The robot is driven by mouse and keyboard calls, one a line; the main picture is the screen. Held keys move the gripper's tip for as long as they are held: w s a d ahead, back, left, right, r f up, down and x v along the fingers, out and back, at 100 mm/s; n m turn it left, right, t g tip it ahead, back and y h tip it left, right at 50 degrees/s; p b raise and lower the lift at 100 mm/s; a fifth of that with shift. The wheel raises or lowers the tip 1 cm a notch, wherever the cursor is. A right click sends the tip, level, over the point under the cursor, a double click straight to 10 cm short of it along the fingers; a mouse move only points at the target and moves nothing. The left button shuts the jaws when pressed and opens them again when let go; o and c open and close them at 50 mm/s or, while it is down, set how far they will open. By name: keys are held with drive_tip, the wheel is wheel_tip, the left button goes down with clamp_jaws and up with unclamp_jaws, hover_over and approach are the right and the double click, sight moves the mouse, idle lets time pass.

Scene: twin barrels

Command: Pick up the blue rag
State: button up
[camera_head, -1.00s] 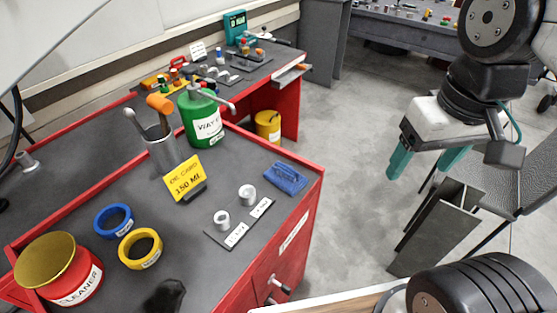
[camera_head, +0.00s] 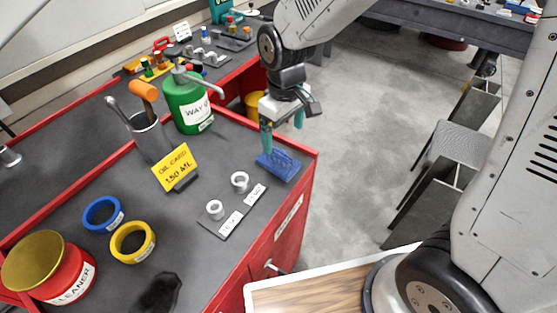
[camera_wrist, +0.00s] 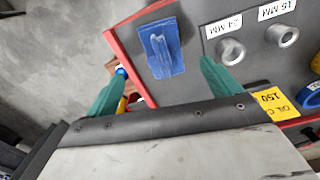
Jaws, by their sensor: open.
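The blue rag (camera_head: 278,164) lies flat on the grey worktop, close to its red right edge. In the wrist view the rag (camera_wrist: 161,48) shows ahead of my fingers, with a pale streaked mark on it. My gripper (camera_head: 283,130) is over the far side of the rag in the head view. Its two green fingers are spread apart and hold nothing. In the wrist view my gripper (camera_wrist: 165,85) has a finger on each side, and the rag lies between their lines. I cannot tell the exact height of the fingertips above the rag.
Two metal nuts (camera_head: 239,181) sit on a labelled plate beside the rag. A green bottle (camera_head: 188,103) stands behind-left of it, with a yellow oil card (camera_head: 176,166) nearby. A blue ring (camera_head: 103,214), a yellow ring (camera_head: 132,242) and a red cleaner tin (camera_head: 50,270) stand nearer.

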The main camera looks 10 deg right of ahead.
sight(278, 153)
drive_tip(key=shift+w+a+f, duration=0.25)
drive_tip(key=shift+a+f, duration=0.35)
drive_tip(key=shift+f, duration=0.3)
wheel_tip(278, 153, down, 8)
drive_tip(key=shift+w+r, duration=0.15)
drive_tip(key=c, duration=1.1)
